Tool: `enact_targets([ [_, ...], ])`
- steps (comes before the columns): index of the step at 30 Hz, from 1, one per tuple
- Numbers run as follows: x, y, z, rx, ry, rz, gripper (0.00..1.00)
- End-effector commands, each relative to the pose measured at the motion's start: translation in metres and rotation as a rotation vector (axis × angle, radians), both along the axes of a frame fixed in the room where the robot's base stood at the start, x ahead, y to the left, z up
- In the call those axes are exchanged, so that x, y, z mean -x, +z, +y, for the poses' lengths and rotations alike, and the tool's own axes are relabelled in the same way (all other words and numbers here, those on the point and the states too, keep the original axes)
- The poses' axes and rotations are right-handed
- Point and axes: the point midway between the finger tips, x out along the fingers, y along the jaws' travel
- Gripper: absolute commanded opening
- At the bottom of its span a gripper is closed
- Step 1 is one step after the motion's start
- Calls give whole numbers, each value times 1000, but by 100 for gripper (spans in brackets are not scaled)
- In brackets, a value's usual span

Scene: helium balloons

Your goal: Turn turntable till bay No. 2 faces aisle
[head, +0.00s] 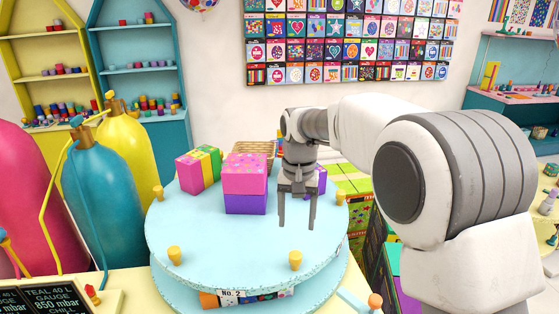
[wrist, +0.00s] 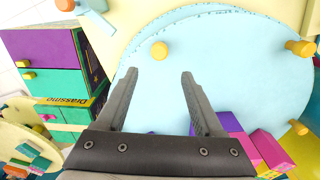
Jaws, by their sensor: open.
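The light blue round turntable (head: 205,235) has yellow-orange pegs around its rim and a lower tier below. A "No. 2" label (head: 245,294) shows on the lower tier at the front, above a bay holding colourful items. One peg (head: 295,260) stands at the front right rim, another (head: 174,255) at the front left. My gripper (head: 297,226) points down over the right part of the turntable top, open and empty. In the wrist view, a peg (wrist: 159,50) appears just beyond and between the fingertips (wrist: 159,73); I cannot tell the height gap.
A pink and purple box stack (head: 245,185) stands on the turntable left of my gripper, with pink, yellow and green boxes (head: 199,168) behind. Teal (head: 100,190) and yellow (head: 128,145) gas cylinders stand close at left. Green crates (head: 350,180) stand behind right.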

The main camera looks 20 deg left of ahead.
Motion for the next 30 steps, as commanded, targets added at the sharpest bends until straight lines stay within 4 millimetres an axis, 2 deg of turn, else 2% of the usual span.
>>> enact_targets([
  [1,0,7,0,0,0,0,69],
  [18,0,44,0,0,0,-1,69],
  [30,0,51,0,0,0,0,69],
])
